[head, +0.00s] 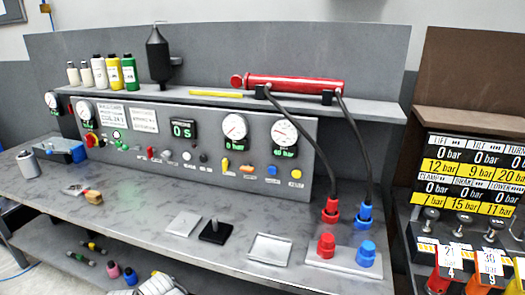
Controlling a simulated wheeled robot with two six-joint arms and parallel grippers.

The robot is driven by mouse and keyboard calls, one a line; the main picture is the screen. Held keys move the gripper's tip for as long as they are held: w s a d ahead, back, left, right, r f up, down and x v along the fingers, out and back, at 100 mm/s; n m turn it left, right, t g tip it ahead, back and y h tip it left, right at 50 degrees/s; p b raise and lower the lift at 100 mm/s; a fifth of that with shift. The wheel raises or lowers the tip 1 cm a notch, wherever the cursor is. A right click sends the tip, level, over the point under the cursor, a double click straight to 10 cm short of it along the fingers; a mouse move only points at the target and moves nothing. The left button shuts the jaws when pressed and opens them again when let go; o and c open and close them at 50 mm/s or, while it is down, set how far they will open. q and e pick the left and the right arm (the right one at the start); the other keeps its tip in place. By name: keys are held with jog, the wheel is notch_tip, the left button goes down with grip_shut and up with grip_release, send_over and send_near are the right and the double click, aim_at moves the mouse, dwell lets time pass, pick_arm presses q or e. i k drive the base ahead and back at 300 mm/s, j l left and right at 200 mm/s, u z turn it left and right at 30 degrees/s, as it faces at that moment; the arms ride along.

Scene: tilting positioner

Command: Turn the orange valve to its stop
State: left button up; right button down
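On the grey control panel (200,180) at the back of the bench is a row of small coloured controls. An upright yellow-orange handle (225,164) stands below the middle gauge (234,127). Just right of it is a small orange control (247,168), then a blue one (271,170) and a yellow one (296,174). I cannot tell for sure which of the two orange-toned controls is the orange valve, and their exact angle is too small to read. Neither of my grippers shows in the head view.
A red cylinder (295,84) lies on the shelf, with black hoses running down to red (326,246) and blue (366,253) couplings. A pressure display (473,172) stands at right.

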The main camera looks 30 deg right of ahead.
aim_at(248, 168)
jog(key=z, duration=1.35)
jog(key=k+j+z, duration=0.25)
jog(key=k+j, duration=0.1)
